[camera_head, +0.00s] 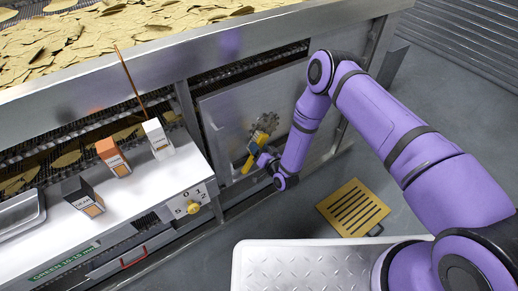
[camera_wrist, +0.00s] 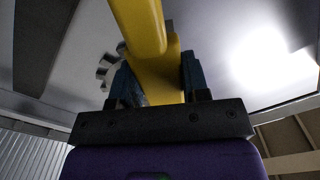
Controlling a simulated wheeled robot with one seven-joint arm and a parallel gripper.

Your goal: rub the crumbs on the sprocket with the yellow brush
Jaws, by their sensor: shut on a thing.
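The sprocket (camera_head: 267,122) is a dark toothed wheel on the metal side panel of the machine. Part of its toothed rim (camera_wrist: 106,72) shows in the wrist view, left of the brush. The yellow brush (camera_head: 250,162) is held upright-tilted just below the sprocket; its handle (camera_wrist: 145,28) fills the middle of the wrist view. My gripper (camera_wrist: 155,85) is shut on the brush, with a dark finger on each side. In the head view it is beside the panel. I cannot tell whether the bristles touch the sprocket. Crumbs are too small to make out.
A white counter (camera_head: 130,205) at left holds an orange-topped box (camera_head: 113,157), a white box (camera_head: 157,139) and a dark box (camera_head: 82,196). A yellow knob (camera_head: 193,207) faces front. A yellow floor grate (camera_head: 353,207) lies at right. Chips (camera_head: 110,30) cover the upper belt.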

